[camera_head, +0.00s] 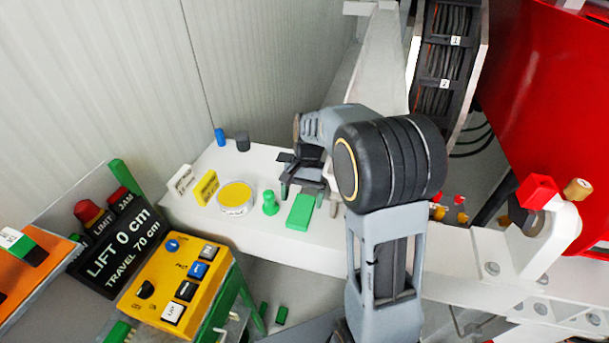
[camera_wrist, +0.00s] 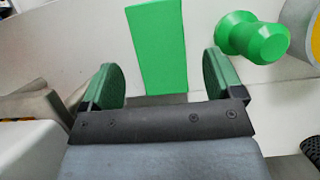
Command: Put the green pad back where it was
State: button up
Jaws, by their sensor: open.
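The green pad (camera_head: 300,212) is a flat rectangular block lying on the white shelf (camera_head: 262,238). In the wrist view the pad (camera_wrist: 158,42) stretches away from me, centred ahead of the gap between my fingers. My gripper (camera_head: 303,194) is open and empty just behind the pad in the head view. In the wrist view my gripper (camera_wrist: 160,75) shows its two green fingers, one on each side of the pad's near end. I cannot tell the exact height of the fingertips over the shelf.
A green knob-shaped piece (camera_head: 270,203) stands left of the pad, close to it. Beyond are a round yellow-topped tin (camera_head: 236,196), a yellow sign (camera_head: 206,187), a dark cylinder (camera_head: 243,142) and a blue one (camera_head: 220,137). A yellow control box (camera_head: 178,283) stands front left.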

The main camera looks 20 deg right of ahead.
jog(key=v, duration=0.8)
jog(key=shift+r+b, duration=0.35)
